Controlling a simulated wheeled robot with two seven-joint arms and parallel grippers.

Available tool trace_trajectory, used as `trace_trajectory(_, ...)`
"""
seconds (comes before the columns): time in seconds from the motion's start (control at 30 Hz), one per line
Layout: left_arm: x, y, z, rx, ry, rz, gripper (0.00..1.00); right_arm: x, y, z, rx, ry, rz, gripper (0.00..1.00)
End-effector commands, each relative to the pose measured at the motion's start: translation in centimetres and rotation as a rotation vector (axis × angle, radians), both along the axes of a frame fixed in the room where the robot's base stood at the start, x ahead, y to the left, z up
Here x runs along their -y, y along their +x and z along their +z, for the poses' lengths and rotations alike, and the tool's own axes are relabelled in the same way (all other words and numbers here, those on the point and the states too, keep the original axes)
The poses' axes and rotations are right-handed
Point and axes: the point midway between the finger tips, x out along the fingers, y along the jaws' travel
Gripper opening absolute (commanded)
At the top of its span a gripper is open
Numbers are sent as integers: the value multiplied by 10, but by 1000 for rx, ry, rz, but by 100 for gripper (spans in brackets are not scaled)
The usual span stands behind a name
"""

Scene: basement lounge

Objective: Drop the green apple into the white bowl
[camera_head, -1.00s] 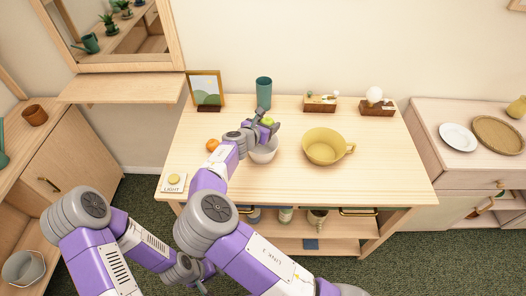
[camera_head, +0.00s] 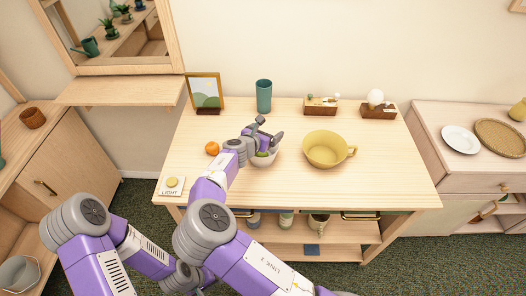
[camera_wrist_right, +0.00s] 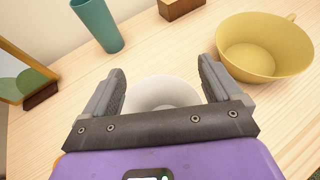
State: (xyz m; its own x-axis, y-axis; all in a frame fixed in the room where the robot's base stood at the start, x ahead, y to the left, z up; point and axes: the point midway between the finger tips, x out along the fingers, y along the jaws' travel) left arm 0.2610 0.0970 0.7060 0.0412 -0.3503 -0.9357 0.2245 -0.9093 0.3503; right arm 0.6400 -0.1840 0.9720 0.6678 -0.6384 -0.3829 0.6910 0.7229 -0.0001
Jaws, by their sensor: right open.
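The white bowl (camera_head: 264,161) stands on the wooden table, partly covered by my right gripper and wrist. In the right wrist view the open fingers (camera_wrist_right: 163,90) frame the bowl's pale inside (camera_wrist_right: 163,91); the apple is hidden there. My left arm is low at the left of the head view, and its gripper does not show.
A yellow cup-like bowl (camera_head: 324,150) with a handle stands right of the white bowl. An orange fruit (camera_head: 212,148) lies to the left. A teal cup (camera_head: 264,96), a picture frame (camera_head: 206,92) and wooden blocks (camera_head: 321,105) line the back. The front right of the table is clear.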

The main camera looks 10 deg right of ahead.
Motion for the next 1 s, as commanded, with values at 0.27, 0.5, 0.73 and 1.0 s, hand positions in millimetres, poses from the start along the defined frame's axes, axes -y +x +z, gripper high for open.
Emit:
trace_trajectory(0.27, 0, 0, 5, 0, 0, 0, 33, -22, -21, 14, 1, 1, 3, 92)
trace_trajectory(0.5, 0, 0, 9, 0, 0, 0, 33, -44, -45, 27, 0, 0, 1, 92)
trace_trajectory(0.73, 0, 0, 9, 0, 0, 0, 33, -48, -51, 29, 0, 0, -1, 92)
trace_trajectory(1.0, 0, 0, 9, 0, 0, 0, 33, -48, -50, 29, 0, 0, 0, 92)
